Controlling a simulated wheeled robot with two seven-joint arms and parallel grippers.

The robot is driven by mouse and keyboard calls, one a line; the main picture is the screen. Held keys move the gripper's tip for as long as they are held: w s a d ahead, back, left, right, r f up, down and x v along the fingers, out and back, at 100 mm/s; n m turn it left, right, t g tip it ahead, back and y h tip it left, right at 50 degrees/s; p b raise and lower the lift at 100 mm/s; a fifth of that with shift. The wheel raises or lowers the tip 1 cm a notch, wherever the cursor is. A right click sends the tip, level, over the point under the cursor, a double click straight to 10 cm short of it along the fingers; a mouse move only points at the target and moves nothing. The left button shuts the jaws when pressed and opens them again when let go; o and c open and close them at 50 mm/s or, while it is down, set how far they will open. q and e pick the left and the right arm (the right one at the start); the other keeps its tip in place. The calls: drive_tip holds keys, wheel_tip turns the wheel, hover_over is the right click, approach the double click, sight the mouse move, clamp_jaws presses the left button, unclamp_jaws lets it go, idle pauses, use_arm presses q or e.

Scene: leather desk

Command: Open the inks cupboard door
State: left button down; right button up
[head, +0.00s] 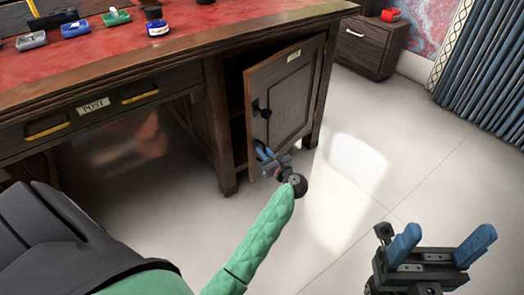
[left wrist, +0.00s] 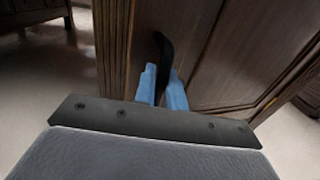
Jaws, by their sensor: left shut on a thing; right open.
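The inks cupboard door (head: 288,95) stands partly open at the right end of the desk, with a dark gap along its left side. A small pale label (head: 294,56) sits near its top, too small to read. A black handle (head: 262,108) is on the door's left part. My left gripper (head: 264,153) is low at the door's left edge. In the left wrist view its blue fingers (left wrist: 163,78) are closed around the lower end of the black curved handle (left wrist: 163,48). My right gripper (head: 449,234) is open and empty, out over the floor at lower right.
The desk (head: 165,55) has a red top with several small items and a POST drawer (head: 93,106). A dark cabinet (head: 371,45) with a red object (head: 390,15) and a blue curtain (head: 490,80) stand behind. The floor (head: 350,215) right of the door is clear.

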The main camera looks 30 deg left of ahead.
use_arm(q)
drive_tip(key=shift+d, duration=0.25)
drive_tip(key=c, duration=1.8)
unclamp_jaws()
drive_tip(key=shift+d, duration=0.1)
drive_tip(key=shift+c, duration=0.2)
